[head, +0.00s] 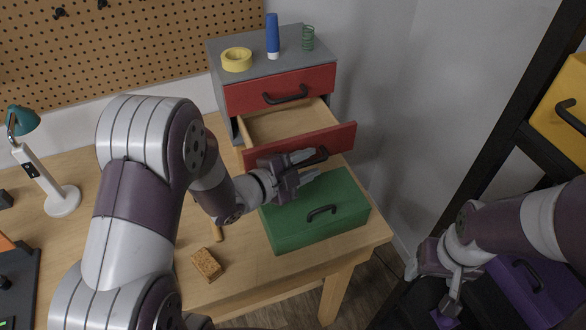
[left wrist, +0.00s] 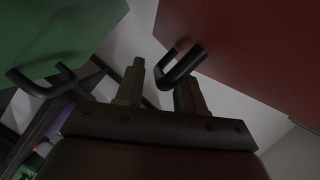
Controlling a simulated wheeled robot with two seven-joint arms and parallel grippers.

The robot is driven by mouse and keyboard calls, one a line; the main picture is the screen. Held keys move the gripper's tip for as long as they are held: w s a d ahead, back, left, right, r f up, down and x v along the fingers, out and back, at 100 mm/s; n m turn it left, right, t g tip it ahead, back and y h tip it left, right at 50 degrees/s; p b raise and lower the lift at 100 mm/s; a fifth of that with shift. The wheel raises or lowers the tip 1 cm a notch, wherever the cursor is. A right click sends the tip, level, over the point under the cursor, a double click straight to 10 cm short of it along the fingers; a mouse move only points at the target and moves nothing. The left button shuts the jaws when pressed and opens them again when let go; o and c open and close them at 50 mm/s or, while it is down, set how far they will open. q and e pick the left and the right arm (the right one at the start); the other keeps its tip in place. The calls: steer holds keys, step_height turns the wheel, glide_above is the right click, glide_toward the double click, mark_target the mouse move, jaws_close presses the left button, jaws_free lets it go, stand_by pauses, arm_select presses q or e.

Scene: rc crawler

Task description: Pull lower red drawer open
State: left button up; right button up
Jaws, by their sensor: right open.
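The grey cabinet (head: 222,62) stands at the back of the table with two red drawers. Its lower red drawer (head: 335,138) is pulled well out, showing a bare wooden inside. The upper red drawer (head: 270,92) is shut. My left gripper (head: 307,165) is at the lower drawer's front, by its black handle (head: 318,156). In the left wrist view, the handle (left wrist: 178,68) lies between the parted fingers (left wrist: 160,90), with a gap on the left finger's side. My right gripper (head: 433,280) is open and empty at the lower right, away from the cabinet.
A green box (head: 335,222) with a black handle sits just below the open drawer. A yellow tape roll (head: 237,59), blue marker (head: 272,38) and green spring (head: 308,39) stand on the cabinet. A sponge-like block (head: 207,264) and a lamp (head: 60,198) are on the table (head: 230,290).

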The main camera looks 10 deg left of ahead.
arm_select(q)
steer(key=b+v, duration=0.1)
steer(key=v, duration=1.1)
steer(key=shift+s, duration=0.25)
